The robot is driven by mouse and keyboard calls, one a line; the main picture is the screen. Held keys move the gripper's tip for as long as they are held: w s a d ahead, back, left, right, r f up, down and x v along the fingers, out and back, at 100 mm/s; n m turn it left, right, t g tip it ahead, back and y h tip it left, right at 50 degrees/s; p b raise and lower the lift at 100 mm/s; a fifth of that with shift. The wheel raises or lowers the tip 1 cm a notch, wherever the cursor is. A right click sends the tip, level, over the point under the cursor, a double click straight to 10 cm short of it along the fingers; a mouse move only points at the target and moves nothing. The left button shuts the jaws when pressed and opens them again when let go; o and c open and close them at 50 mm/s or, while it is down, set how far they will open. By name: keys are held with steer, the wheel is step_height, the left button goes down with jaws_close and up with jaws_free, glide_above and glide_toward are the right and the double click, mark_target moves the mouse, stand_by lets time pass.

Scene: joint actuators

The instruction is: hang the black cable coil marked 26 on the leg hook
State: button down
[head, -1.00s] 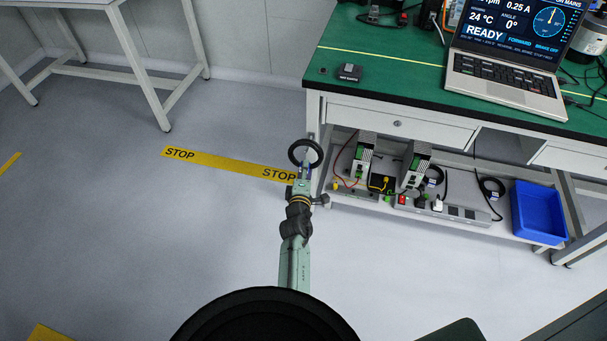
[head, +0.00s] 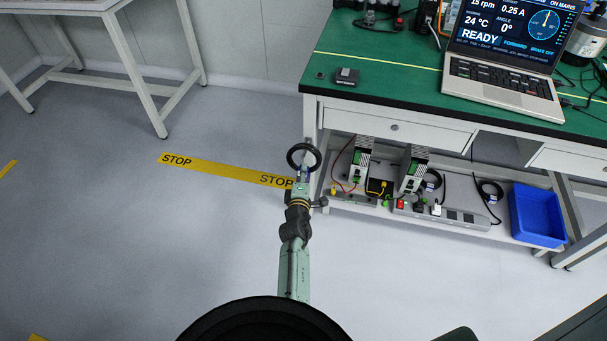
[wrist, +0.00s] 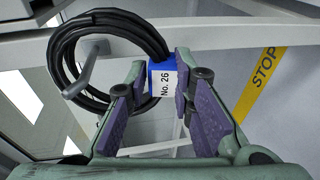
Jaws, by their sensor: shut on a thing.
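The black cable coil (head: 304,146) is at the end of my outstretched arm, in front of the bench's near-left leg. In the wrist view the coil (wrist: 62,62) has a blue and white tag marked No. 26 (wrist: 162,78). My gripper (wrist: 162,76) is shut on the coil at this tag, with one finger on each side; in the head view my gripper (head: 303,178) is just below the coil. The grey leg hook (wrist: 88,68) shows through the coil's opening, and its end overlaps the coil's lower-left strands. Whether the coil bears on the hook cannot be told.
The green-topped bench (head: 400,75) carries a laptop (head: 505,75). Its lower shelf holds a power strip (head: 450,213), electrical units and a blue bin (head: 538,215), right of my gripper. A yellow STOP strip (head: 225,170) lies on open floor to the left.

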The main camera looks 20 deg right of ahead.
steer(key=c, duration=1.3)
jaws_free()
steer(key=shift+f, duration=0.1)
